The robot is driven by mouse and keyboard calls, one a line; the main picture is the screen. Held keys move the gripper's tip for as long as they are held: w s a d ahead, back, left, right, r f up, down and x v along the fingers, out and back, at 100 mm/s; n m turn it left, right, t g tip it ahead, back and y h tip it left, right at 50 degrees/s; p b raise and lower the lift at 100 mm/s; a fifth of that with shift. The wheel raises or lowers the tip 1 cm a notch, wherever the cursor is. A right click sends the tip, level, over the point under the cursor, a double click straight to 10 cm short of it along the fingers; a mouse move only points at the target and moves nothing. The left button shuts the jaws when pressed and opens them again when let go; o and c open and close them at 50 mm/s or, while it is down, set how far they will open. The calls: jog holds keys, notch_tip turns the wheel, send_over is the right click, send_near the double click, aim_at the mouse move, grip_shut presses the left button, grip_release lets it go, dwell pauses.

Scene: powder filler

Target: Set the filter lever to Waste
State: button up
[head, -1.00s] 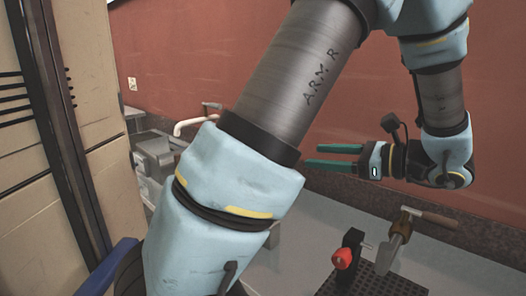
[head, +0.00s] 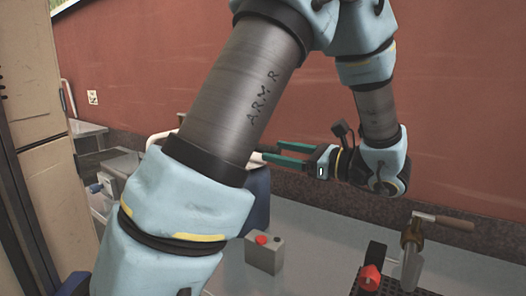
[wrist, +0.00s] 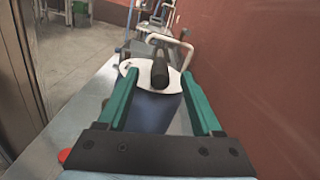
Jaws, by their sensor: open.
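In the wrist view, a black rounded grip (wrist: 160,70), which looks like the filter lever, stands up over a white plate (wrist: 130,72) on top of a dark blue body (wrist: 152,112). Any wording on the plate is not legible. My gripper (wrist: 158,84) is open, with its two green fingers on either side of the grip in the picture; I cannot tell how far past them it lies. In the head view my gripper (head: 273,153) points left above the blue body (head: 258,195). My own arm hides most of the lever area there.
A grey box with a red button (head: 264,252) stands on the bench. A red wall (head: 450,100) runs close behind my gripper. A white pipe (wrist: 178,45) rises beyond the plate.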

jog(key=shift+x, duration=2.3)
grip_shut()
